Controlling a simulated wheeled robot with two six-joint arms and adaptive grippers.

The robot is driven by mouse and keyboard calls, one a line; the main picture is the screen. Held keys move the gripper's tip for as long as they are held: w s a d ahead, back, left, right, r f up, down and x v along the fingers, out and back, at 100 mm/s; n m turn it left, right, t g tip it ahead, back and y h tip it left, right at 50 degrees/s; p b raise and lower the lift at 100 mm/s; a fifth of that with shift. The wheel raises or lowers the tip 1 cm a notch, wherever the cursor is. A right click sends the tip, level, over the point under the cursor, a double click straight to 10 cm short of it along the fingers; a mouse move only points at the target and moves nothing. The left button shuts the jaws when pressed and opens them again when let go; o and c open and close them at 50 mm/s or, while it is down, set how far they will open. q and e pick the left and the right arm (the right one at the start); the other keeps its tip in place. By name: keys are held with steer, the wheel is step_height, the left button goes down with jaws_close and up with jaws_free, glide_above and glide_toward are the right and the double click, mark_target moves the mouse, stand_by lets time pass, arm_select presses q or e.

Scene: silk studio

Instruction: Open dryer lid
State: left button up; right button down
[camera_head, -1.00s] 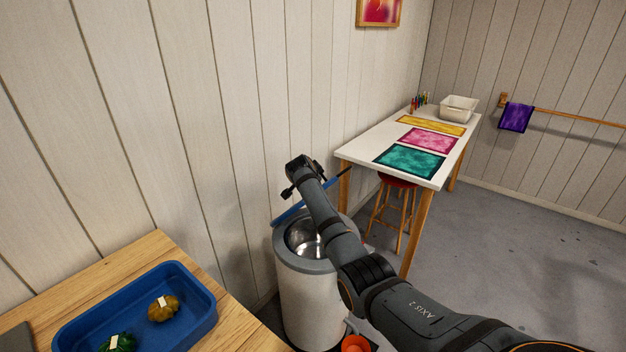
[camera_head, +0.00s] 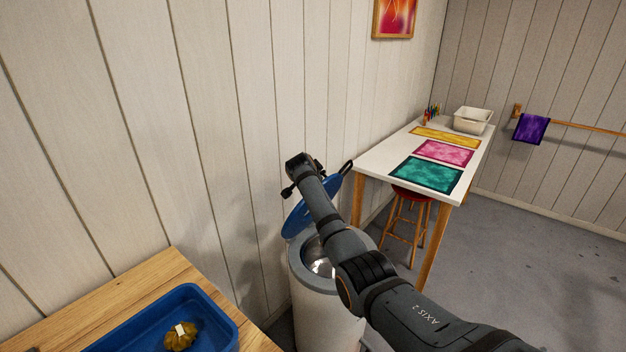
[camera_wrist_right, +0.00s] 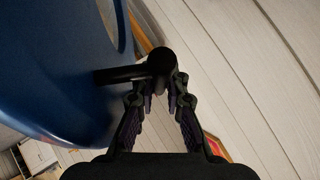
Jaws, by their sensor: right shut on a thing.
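The dryer (camera_head: 325,312) is a pale cylinder with a grey rim, standing by the wall. Its blue lid (camera_head: 296,222) is tilted up, and the shiny metal drum (camera_head: 318,262) shows below it. My right arm crosses in front of the dryer and hides part of the lid. In the right wrist view, my right gripper (camera_wrist_right: 160,88) is shut on the black handle (camera_wrist_right: 122,74) of the blue lid (camera_wrist_right: 50,70). In the head view the right gripper is mostly hidden behind its own wrist. My left gripper is not in view.
A wooden table (camera_head: 150,280) with a blue tray (camera_head: 215,310) holding a tied yellow bundle (camera_head: 182,336) is at the lower left. A white table (camera_head: 385,160) with coloured cloths stands behind, with a red stool (camera_head: 410,195) beneath. The plank wall is close behind the lid.

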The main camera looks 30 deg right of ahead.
steer(key=shift+r, duration=0.1)
steer(key=c, duration=1.6)
jaws_free()
steer(key=shift+c, duration=0.2)
steer(key=v, duration=1.2)
